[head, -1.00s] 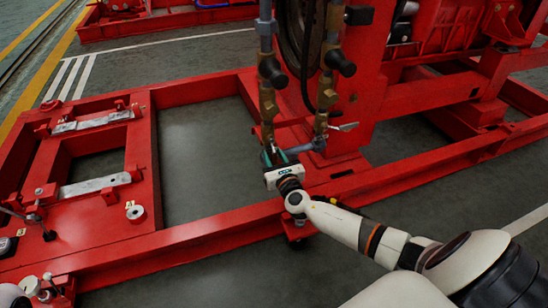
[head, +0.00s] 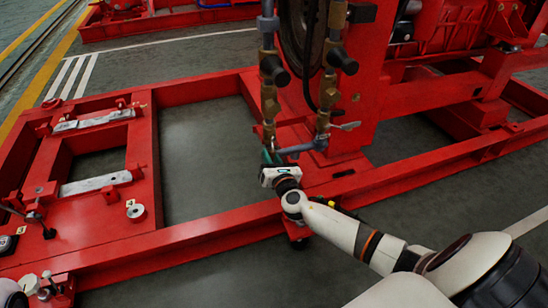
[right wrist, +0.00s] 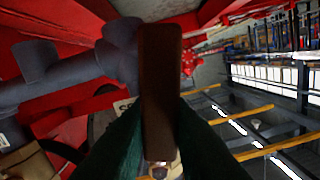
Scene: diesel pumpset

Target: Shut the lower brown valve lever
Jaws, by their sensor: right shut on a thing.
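The brown valve lever (right wrist: 160,85) stands upright in the middle of the right wrist view, between the dark green fingers of my right gripper (right wrist: 160,130). The gripper is shut on it. In the head view my right gripper (head: 268,157) is at the lower end of the left pipe, beside the blue-grey pipe (head: 300,148). The lever cannot be made out there, as the gripper and pipes cover it.
Two vertical pipes with brass valves (head: 269,105) and black knobs hang close above the gripper. A red steel frame (head: 200,235) surrounds the spot, with a red upright (head: 365,95) to the right. Open grey floor (head: 205,155) lies to the left.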

